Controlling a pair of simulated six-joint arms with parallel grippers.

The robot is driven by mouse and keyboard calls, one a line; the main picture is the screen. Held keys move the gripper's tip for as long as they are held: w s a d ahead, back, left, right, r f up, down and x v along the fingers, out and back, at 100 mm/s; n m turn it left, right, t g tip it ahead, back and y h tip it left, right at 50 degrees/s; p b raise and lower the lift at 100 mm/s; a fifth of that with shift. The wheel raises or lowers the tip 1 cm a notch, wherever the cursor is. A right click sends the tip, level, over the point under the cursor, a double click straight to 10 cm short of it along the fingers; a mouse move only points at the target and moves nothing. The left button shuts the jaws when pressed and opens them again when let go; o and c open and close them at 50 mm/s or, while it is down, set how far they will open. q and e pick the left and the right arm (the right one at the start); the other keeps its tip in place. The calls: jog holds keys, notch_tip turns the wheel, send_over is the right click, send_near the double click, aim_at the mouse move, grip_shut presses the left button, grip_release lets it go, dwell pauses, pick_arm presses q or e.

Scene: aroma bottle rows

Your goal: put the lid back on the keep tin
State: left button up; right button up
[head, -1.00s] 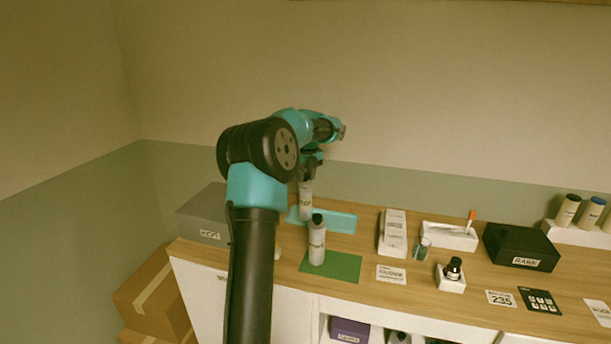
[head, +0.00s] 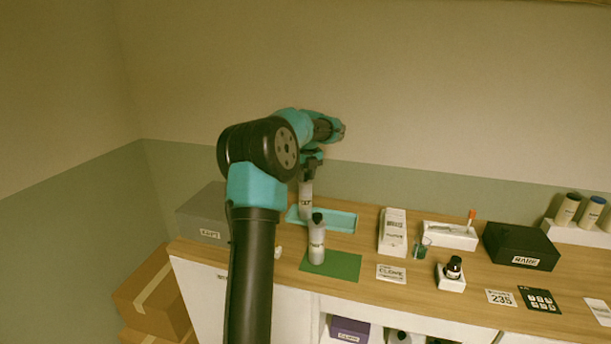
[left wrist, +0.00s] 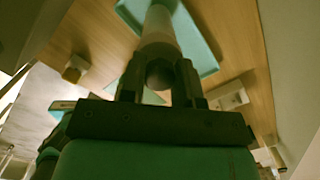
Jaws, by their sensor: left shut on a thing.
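My left gripper (head: 310,174) is shut on a pale bottle (head: 305,199) at the teal tray (head: 340,222). In the left wrist view the fingers (left wrist: 158,82) close around the bottle's dark top, and its pale body (left wrist: 158,30) points at the tray (left wrist: 205,62). I cannot tell whether its base touches the tray. I cannot make out a keep tin or its lid for sure. A grey box (head: 205,222) at the left end has a label too blurred to read, partly behind my arm. A black box labelled RARE (head: 521,246) stands at the right. My right gripper is out of view.
A second bottle (head: 317,244) stands on a green mat (head: 343,267) before the tray. A white carton (head: 393,231), a glass (head: 421,248) and a dark bottle in a white holder (head: 451,283) stand further right. A purple box (head: 348,329) sits below the counter.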

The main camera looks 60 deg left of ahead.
pick_arm(q)
jog(key=o, duration=0.9)
jog(key=shift+o, duration=0.6)
jog(key=o, duration=0.4)
jog(key=shift+r, duration=0.1)
jog(key=shift+r, duration=3.4)
grip_shut()
